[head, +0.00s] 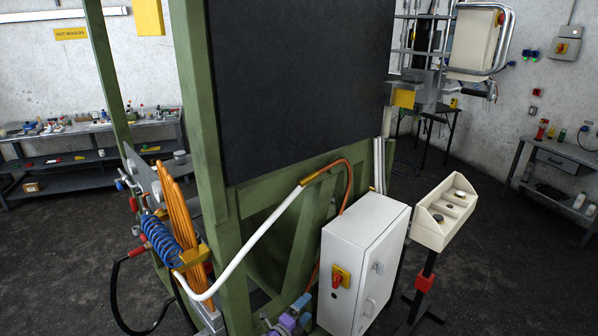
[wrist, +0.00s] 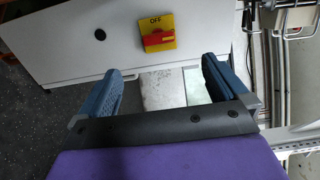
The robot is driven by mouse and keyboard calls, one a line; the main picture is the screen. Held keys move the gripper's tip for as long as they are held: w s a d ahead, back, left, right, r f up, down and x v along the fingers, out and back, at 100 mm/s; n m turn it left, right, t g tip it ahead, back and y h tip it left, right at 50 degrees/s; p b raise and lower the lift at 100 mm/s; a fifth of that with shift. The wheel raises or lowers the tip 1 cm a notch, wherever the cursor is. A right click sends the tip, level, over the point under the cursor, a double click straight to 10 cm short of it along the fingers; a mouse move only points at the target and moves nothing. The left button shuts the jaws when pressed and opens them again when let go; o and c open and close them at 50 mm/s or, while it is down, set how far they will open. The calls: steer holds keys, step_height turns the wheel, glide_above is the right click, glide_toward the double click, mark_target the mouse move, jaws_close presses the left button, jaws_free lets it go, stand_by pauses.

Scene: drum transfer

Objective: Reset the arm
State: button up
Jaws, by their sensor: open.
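My gripper (wrist: 161,72) shows in the wrist view with its two blue fingers wide apart and nothing held between them. Ahead of the fingers is the white cabinet (wrist: 85,45), with a red rotary switch on a yellow plate (wrist: 158,33) marked OFF. In the head view, the purple part of my arm (head: 290,318) shows low in the picture, left of the white cabinet (head: 352,275). The cabinet's red and yellow switch (head: 340,276) faces left there.
A green frame with a dark panel (head: 295,85) stands close behind the cabinet. A white and orange hose (head: 255,240) runs across its front. A control box on a stand (head: 446,212) is to the right. Benches (head: 85,130) line the walls, with open dark floor between.

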steer(key=w+r+n+t+y+b, duration=0.25)
steer(key=w+r+n+y, duration=0.45)
steer(key=w+r+n, duration=0.45)
steer(key=s+d+r+n+g+y+b, duration=0.25)
steer(key=d+r+n+g, duration=0.35)
steer(key=r, duration=0.5)
steer(key=s+d+r+n+g+y+b, duration=0.1)
steer(key=s+d+r+g, duration=0.15)
steer(key=s, duration=0.75)
steer(key=s+d+r+n+g+y, duration=0.1)
steer(key=s+d+r, duration=0.15)
steer(key=s, duration=0.85)
steer(key=s+n+g+b, duration=0.2)
steer(key=s+n+g, duration=0.4)
steer(key=s, duration=3.5)
steer(key=d+g, duration=0.1)
steer(key=g, duration=0.1)
steer(key=shift+s+f+g+b, duration=0.15)
steer(key=shift+f+g+b, duration=0.05)
steer(key=shift+g+b, duration=0.1)
